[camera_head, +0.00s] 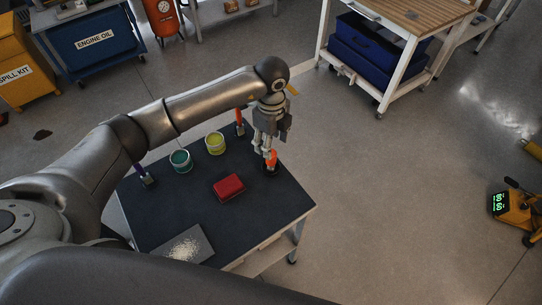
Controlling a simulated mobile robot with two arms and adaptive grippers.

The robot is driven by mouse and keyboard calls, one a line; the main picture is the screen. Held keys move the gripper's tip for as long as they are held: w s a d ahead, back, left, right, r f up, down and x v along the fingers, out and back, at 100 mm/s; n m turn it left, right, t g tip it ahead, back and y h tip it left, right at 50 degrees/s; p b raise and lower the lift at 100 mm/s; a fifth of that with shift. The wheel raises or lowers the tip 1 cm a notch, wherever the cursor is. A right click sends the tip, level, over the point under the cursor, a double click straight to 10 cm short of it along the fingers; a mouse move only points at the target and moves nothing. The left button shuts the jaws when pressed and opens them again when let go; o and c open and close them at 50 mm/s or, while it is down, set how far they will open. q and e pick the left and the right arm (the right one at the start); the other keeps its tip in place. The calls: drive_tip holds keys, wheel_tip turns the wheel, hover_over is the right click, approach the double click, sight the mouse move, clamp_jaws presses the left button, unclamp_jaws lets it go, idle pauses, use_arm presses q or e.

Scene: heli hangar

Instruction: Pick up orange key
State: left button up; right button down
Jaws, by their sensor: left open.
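A small orange piece (272,158), which may be the orange key, stands at the right end of the dark-topped cart (285,208), on or beside a dark round base. It is partly hidden by my left gripper, and its shape is too small to tell. My left gripper (267,153) points down right at it, open, with its fingers close to it; whether they touch cannot be told. Another orange-red upright piece (240,122) with a grey lower end is at the cart's back edge. My right gripper is not in view.
On the cart are a red box (228,187), a teal-filled tin (181,161), a yellow-filled tin (215,144), a purple-handled piece (141,173) and a grey plate (170,238) with pale grains. A workbench (395,30) stands behind; the floor at right is mostly free.

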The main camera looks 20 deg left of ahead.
sight(271, 161)
use_arm(q)
drive_tip(key=shift+f, duration=0.35)
wheel_tip(271, 161, down, 4)
drive_tip(key=shift+s+f+p, duration=0.1)
drive_tip(key=shift+s+p, duration=0.05)
drive_tip(key=shift+p, duration=0.8)
drive_tip(key=shift+f, duration=0.6)
drive_tip(key=shift+c, duration=0.8)
drive_tip(key=c, duration=1)
clamp_jaws()
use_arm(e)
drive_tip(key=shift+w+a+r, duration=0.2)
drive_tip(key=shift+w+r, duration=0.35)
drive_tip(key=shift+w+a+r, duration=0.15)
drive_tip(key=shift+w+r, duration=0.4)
